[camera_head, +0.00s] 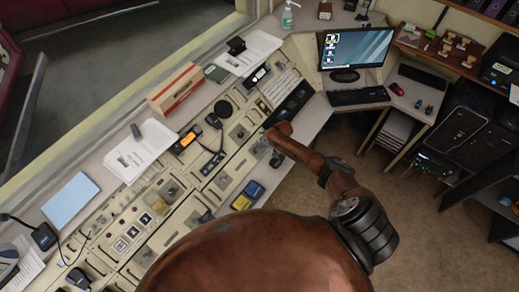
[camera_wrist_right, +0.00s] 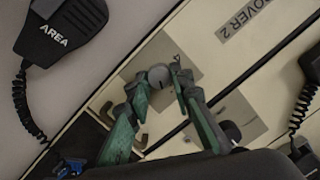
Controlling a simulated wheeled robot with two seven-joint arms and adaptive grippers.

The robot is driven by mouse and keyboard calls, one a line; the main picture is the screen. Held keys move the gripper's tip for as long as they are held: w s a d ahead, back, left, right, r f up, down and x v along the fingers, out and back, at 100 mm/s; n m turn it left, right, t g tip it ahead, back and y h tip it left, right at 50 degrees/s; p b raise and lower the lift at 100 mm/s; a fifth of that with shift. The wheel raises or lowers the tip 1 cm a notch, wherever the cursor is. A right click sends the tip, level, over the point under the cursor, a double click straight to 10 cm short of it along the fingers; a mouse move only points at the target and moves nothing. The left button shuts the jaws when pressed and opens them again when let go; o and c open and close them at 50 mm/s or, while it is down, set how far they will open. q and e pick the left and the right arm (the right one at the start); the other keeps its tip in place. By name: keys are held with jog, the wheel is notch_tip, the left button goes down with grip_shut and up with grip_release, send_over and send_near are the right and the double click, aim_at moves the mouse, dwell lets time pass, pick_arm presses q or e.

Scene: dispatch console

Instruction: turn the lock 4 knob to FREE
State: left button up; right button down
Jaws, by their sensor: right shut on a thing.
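In the head view the right gripper (camera_head: 276,157) is small, low over the right part of the console (camera_head: 228,181), and the knob cannot be made out there. I cannot read the knob's pointing direction or any FREE mark. My left gripper is not in view.
In the right wrist view a black handset marked AREA (camera_wrist_right: 66,28) and a coiled cord (camera_wrist_right: 303,103) lie near the fingers. A monitor (camera_head: 355,50) stands at the back.

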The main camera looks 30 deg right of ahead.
jog(key=m+y+p, duration=0.1)
jog(key=m, duration=0.5)
jog(key=shift+d, duration=0.1)
jog(key=m+p, duration=0.1)
jog(key=m, duration=0.2)
jog(key=m+t, duration=0.1)
jog(key=m, duration=0.1)
jog(key=shift+d+m+y+p, duration=0.15)
jog(key=shift+m+y+p, duration=0.15)
jog(key=shift+m+p, duration=0.1)
jog(key=shift+s, duration=0.1)
jog(key=c, duration=1.7)
grip_release()
jog(key=shift+f, duration=0.1)
jog(key=v, duration=1.2)
